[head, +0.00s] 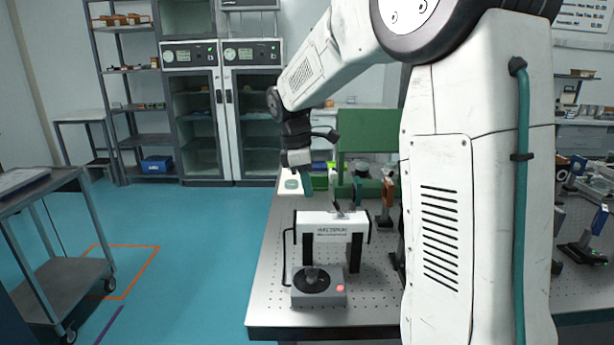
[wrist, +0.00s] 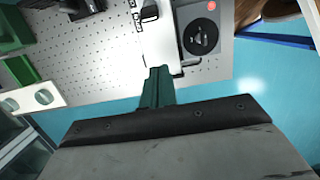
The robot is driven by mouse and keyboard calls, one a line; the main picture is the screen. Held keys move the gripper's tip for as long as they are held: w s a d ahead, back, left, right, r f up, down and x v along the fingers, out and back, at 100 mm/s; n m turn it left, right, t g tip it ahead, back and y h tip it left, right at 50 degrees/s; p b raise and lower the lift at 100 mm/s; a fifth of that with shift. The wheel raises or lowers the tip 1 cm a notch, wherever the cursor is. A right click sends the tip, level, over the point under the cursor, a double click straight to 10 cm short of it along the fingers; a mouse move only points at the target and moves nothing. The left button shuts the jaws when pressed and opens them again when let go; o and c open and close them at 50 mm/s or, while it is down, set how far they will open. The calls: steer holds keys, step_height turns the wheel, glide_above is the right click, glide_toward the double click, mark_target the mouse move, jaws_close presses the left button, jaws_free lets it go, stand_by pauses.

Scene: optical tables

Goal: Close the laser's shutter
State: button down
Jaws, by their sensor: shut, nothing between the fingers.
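A white bridge-shaped unit with a dark printed label (head: 330,226) stands on the optical table; it could be the laser, but the label is too small to read surely. A small dark lever-like piece (head: 340,212) shows at its top; I cannot tell if it is the shutter. A grey box with a black dial and red button (head: 318,288) sits at its front. My gripper (head: 306,192) has teal fingers, shut and empty, pointing down near the unit's upper left. In the wrist view my fingertips (wrist: 158,72) overlap the white unit's edge (wrist: 154,38); contact is unclear.
The perforated table top (head: 268,300) is bare along its left edge. Optical mounts (head: 387,200) and a green panel (head: 365,143) stand behind the unit. A grey cart (head: 60,285) is at left, with open teal floor between. My arm hides the table's middle.

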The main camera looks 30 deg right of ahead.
mark_target(334, 200)
steer(key=f, duration=0.3)
steer(key=d+f, duration=0.1)
steer(key=f, duration=0.1)
steer(key=shift+s+f, duration=0.1)
steer(key=shift+s, duration=0.3)
steer(key=shift+s+d+r, duration=0.65)
steer(key=shift+d+r, duration=0.15)
steer(key=shift+d, duration=0.15)
steer(key=shift+s+d+r, duration=0.2)
steer(key=shift+d+r, duration=0.1)
steer(key=shift+d, duration=0.1)
steer(key=shift+s+d+r+t+y, duration=0.2)
steer(key=shift+d+r+t+y, duration=0.15)
steer(key=shift+t+y, duration=0.25)
steer(key=shift+s+d+r+y, duration=0.1)
steer(key=shift+s+d+y, duration=0.1)
steer(key=shift+y, duration=0.3)
steer(key=t+y, duration=0.1)
steer(key=s+d+t+y, duration=0.1)
steer(key=shift+d+r+y, duration=0.25)
steer(key=shift+y, duration=0.05)
steer(key=t+y, duration=0.1)
steer(key=d+y, duration=0.1)
steer(key=shift+s+d+r+t+y, duration=0.1)
steer(key=shift+s+d+t+y, duration=0.05)
steer(key=shift+s+t+y, duration=0.2)
steer(key=shift+r, duration=0.15)
